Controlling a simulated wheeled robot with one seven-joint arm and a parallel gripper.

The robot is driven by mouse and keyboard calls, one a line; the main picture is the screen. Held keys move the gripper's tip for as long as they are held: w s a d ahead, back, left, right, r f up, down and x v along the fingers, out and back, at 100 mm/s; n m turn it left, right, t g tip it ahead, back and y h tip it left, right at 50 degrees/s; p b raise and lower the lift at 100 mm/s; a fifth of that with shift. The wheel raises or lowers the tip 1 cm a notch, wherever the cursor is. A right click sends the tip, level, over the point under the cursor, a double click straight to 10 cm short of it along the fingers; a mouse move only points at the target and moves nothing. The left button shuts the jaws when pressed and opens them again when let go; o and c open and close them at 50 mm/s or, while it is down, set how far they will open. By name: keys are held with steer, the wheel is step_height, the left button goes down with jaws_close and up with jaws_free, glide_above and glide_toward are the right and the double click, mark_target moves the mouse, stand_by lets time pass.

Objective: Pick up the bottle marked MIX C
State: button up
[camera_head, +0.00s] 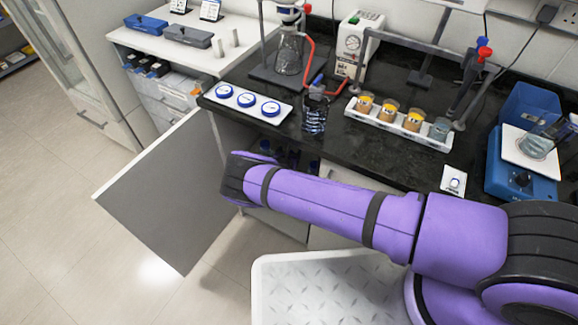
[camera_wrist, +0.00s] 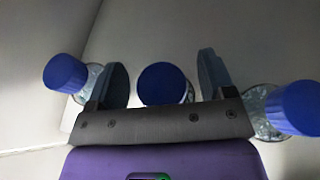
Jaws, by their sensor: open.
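Three clear bottles with blue caps stand in a row in the wrist view: a left bottle (camera_wrist: 66,74), a middle bottle (camera_wrist: 164,84) and a right bottle (camera_wrist: 294,108). No label can be read, so I cannot tell which is MIX C. My gripper (camera_wrist: 162,72) is open, with one finger on each side of the middle bottle's cap. I cannot tell whether the fingers touch it. In the head view, blue caps (camera_head: 314,166) show dimly inside the cabinet under the bench, and my arm hides the gripper's fingers.
The cabinet door (camera_head: 160,195) stands open to the left of my arm. The floor at left is clear.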

jaws_close()
steer(key=shift+r, duration=0.15)
